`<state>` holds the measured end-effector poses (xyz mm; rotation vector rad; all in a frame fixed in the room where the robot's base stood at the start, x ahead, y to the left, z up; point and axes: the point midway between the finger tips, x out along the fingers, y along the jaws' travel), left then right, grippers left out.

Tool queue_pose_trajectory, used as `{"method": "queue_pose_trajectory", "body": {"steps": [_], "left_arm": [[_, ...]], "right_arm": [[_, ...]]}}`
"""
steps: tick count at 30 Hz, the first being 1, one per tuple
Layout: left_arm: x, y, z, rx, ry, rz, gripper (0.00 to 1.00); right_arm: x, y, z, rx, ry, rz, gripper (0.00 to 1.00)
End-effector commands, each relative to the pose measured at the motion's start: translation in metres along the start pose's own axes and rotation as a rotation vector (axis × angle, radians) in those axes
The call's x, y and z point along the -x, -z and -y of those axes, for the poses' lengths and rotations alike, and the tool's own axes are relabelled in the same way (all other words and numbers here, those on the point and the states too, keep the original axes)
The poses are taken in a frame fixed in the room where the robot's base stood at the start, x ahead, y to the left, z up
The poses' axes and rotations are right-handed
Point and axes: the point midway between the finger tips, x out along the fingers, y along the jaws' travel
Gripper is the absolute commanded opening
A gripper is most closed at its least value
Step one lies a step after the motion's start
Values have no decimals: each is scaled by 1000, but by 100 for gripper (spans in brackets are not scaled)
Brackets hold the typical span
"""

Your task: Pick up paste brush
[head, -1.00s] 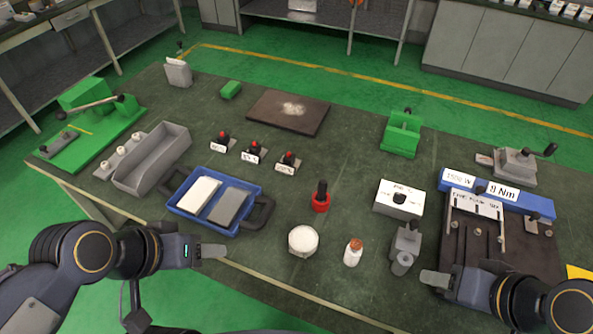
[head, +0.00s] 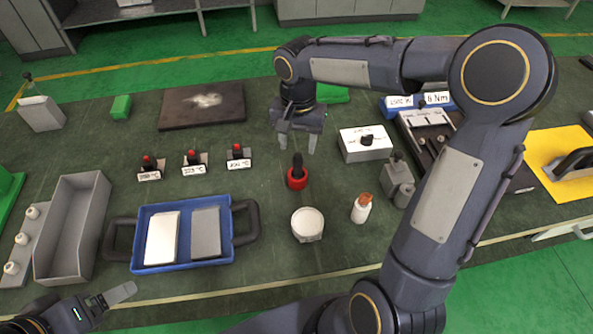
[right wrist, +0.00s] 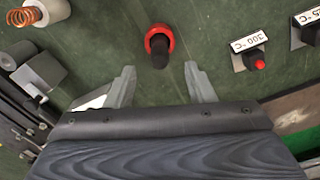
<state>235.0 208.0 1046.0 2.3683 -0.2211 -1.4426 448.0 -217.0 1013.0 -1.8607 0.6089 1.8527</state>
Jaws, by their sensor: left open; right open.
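The paste brush appears to be the black-handled piece standing upright in a round red holder (head: 297,179) in the middle of the table. It also shows in the right wrist view, a black handle (right wrist: 160,55) in a red ring, ahead of the fingertips. My right gripper (head: 298,143) is open, pointing down, just behind the brush in the head view. Its two fingers (right wrist: 163,84) are spread, with nothing between them. My left gripper (head: 120,293) is open and empty at the lower left, in front of the blue tray.
The blue tray (head: 182,264) lies front left. My right arm covers much of the right side.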

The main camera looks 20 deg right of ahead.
Motion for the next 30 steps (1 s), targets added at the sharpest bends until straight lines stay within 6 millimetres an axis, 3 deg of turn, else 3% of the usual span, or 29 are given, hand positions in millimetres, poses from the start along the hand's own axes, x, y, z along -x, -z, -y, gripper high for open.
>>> {"method": "queue_pose_trajectory", "body": {"steps": [11, 18, 28, 30], "left_arm": [[4, 2, -2, 0, 0, 0, 80], [9, 5, -4, 0, 0, 0, 80], [9, 5, -4, 0, 0, 0, 80], [9, 5, -4, 0, 0, 0, 80]], "right_arm": [[-38, 2, 2, -12, -8, 7, 49], [-74, 2, 2, -12, -6, 7, 49], [-82, 3, 2, -12, -4, 3, 49], [-82, 3, 2, -12, -4, 3, 40]]}}
